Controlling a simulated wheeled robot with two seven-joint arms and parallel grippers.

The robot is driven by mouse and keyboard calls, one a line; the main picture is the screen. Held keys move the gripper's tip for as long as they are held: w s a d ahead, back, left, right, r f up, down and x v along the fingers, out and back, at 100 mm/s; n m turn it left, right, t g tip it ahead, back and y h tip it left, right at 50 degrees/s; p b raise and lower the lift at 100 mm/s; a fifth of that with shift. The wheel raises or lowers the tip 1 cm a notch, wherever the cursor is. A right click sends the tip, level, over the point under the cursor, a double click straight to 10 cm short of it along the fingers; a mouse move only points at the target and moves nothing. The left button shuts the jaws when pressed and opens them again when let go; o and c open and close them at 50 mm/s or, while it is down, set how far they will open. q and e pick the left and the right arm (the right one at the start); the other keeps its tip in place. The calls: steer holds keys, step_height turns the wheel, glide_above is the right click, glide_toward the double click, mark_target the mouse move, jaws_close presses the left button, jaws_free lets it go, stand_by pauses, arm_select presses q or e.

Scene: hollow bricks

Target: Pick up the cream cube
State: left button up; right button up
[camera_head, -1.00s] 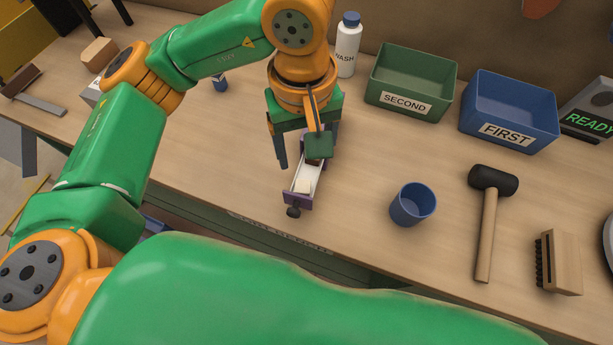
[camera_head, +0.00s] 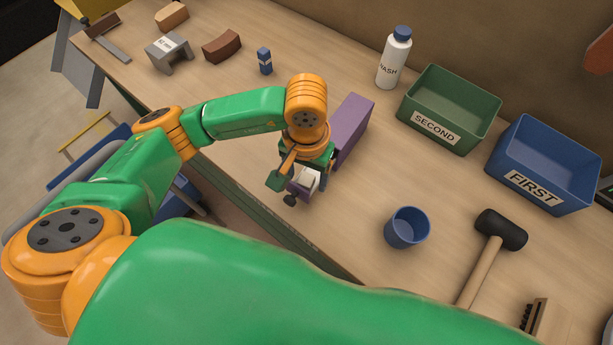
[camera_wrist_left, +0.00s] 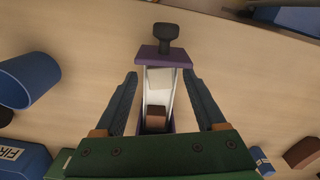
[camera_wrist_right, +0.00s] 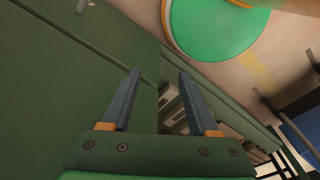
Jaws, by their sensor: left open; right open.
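The cream cube (camera_wrist_left: 159,79) lies in a narrow open drawer with pale inner walls, just behind its purple front (camera_wrist_left: 165,55) and dark knob (camera_wrist_left: 167,38). A brown cube (camera_wrist_left: 157,117) lies deeper in the drawer. In the head view the drawer front (camera_head: 300,188) sticks out from under my left gripper (camera_head: 300,177), beside a purple case (camera_head: 350,128). The arm hides much of the drawer there. In the left wrist view my left gripper (camera_wrist_left: 160,76) is open, fingers either side of the drawer, nothing between them gripped. My right gripper (camera_wrist_right: 159,73) is open and empty, facing green panels.
A white bottle (camera_head: 394,58) stands behind. Brown and grey blocks lie at the far left. Bare tabletop surrounds the cup.

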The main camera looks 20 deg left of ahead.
arm_select(q)
jaws_close()
steer(key=shift+r, duration=0.1)
